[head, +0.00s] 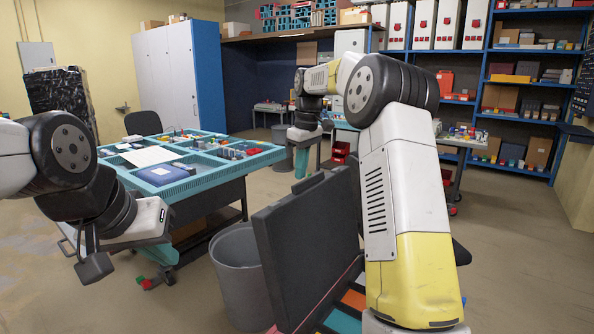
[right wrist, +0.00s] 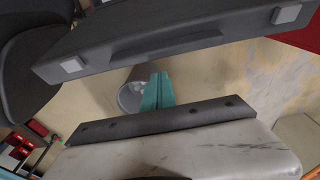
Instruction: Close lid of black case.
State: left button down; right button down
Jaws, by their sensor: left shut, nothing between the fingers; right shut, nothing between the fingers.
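The black case stands with its lid (head: 310,245) open and nearly upright. Part of its coloured inside (head: 352,300) shows at the bottom, with my right arm hiding the rest. The lid's edge, with a handle and two grey square latches, crosses the top of the right wrist view (right wrist: 185,42). My right gripper (head: 302,162) is beyond the lid's top edge, shut and empty. Its teal fingers show in the right wrist view (right wrist: 157,92), with a visible gap to the lid edge there. My left gripper (head: 160,254) is shut and empty at the left, well away from the case.
A grey bin (head: 240,275) stands just left of the lid. A teal-edged worktable (head: 255,160) with trays of parts is behind it on the left. Blue shelves (head: 485,75) line the back right. Open floor lies at the right.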

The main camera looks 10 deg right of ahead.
jog(key=shift+s+d+r, duration=0.15)
jog(key=shift+s+d, duration=0.5)
jog(key=shift+s, duration=0.05)
